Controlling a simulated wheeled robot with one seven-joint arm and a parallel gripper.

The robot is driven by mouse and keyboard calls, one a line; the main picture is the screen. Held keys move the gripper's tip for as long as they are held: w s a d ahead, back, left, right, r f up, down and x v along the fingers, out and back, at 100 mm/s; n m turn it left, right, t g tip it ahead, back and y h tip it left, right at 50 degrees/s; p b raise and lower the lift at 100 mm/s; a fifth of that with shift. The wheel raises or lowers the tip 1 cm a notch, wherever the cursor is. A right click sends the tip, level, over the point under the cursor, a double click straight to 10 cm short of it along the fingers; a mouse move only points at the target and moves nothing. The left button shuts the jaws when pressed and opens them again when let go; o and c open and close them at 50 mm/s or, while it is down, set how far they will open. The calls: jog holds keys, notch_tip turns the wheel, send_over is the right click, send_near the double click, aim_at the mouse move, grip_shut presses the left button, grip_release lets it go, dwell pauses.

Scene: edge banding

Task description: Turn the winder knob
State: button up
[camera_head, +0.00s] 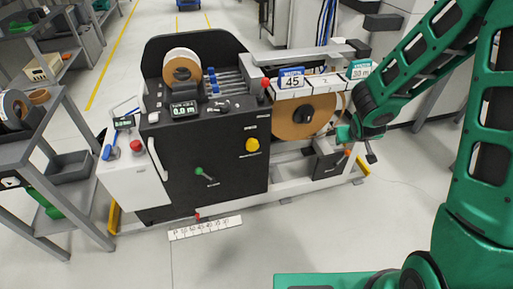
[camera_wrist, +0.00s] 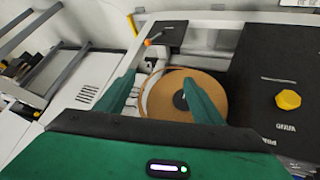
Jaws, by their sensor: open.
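The yellow winder knob (camera_head: 252,145) is on the right part of the black front panel in the head view. It also shows at the right of the wrist view (camera_wrist: 288,99), with a label beside it. My gripper (camera_head: 356,143) is to the right of the knob, near the right end of the machine, and apart from the knob. In the wrist view my gripper (camera_wrist: 160,78) has its two green fingers spread wide, with nothing held between them. The large brown banding roll (camera_wrist: 155,100) shows behind and between the fingers.
An orange-tipped lever (camera_head: 348,153) stands close to my gripper. The roll (camera_head: 286,118) with its black hub is between gripper and knob. A green-knobbed lever (camera_head: 199,171) is lower left on the panel. Shelving (camera_head: 50,150) stands at left; the floor in front is mostly clear.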

jog(key=w+a+f+n+t+y, duration=0.15)
jog(key=a+f, duration=0.25)
jog(key=a, duration=0.4)
jog(key=w+a+f+n+t+y, duration=0.1)
jog(key=w+a+f+y, duration=0.2)
jog(key=a, duration=0.4)
jog(key=t+y, duration=0.3)
jog(key=y, duration=0.1)
send_near(254, 146)
jog(key=shift+g, duration=0.25)
jog(key=x, duration=0.9)
jog(key=shift+w+a+r, duration=0.1)
jog(key=shift+w+r, duration=0.1)
jog(key=shift+w, duration=0.15)
jog(key=c, duration=1)
